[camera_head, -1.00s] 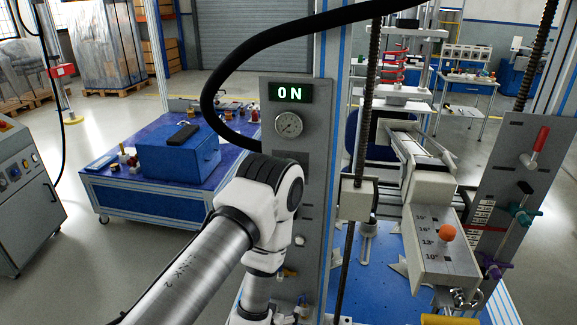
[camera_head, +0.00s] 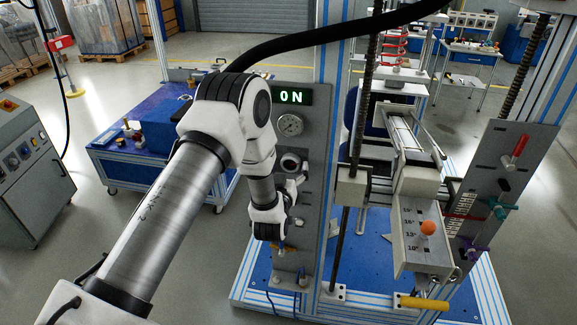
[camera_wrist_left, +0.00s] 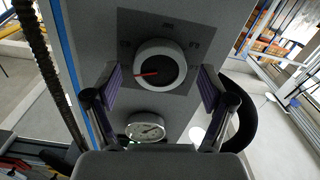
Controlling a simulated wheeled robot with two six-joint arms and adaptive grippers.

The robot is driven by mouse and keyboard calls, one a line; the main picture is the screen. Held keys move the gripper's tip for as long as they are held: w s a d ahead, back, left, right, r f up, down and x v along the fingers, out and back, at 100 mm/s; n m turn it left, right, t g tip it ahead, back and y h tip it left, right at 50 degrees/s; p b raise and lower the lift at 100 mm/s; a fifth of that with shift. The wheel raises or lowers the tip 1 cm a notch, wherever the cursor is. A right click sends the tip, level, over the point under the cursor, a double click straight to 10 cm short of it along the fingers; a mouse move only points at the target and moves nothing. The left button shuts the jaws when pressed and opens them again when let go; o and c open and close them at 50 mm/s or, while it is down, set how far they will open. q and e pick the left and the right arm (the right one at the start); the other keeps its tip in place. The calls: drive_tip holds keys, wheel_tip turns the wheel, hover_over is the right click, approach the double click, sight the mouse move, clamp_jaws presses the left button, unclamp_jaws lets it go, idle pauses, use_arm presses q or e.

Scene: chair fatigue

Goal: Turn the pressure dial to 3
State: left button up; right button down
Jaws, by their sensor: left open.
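The pressure dial (camera_head: 290,163) is a round white-rimmed knob on the grey control panel, below the pressure gauge (camera_head: 290,125). In the left wrist view the dial (camera_wrist_left: 168,66) has a dark face and a red pointer aimed left. My left gripper (camera_head: 298,185) is close to the panel by the dial. In the left wrist view its two purple-padded fingers (camera_wrist_left: 160,84) are apart, one to each side of the dial, with nothing held. The gauge (camera_wrist_left: 147,127) shows between the fingers there. My right gripper is out of view.
A lit "ON" display (camera_head: 291,96) sits above the gauge. A black hose (camera_head: 340,33) arches over the panel. A threaded rod (camera_head: 357,130) and a machine head with an orange knob (camera_head: 428,228) stand to the right. A blue cart (camera_head: 150,180) is behind my left arm.

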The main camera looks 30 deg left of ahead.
use_arm(q)
drive_tip(key=c, duration=1.2)
drive_tip(key=shift+o, duration=0.2)
drive_tip(key=shift+f+n+b, duration=0.2)
drive_tip(key=shift+n+b, duration=0.6)
drive_tip(key=shift+b, duration=0.25)
drive_tip(key=n+b, duration=1.1)
drive_tip(key=b, duration=0.2)
drive_tip(key=shift+r+n+b, duration=0.2)
drive_tip(key=shift+n+b, duration=1.35)
drive_tip(key=shift+n, duration=0.15)
drive_tip(key=o, duration=1.2)
drive_tip(key=shift+c, duration=0.2)
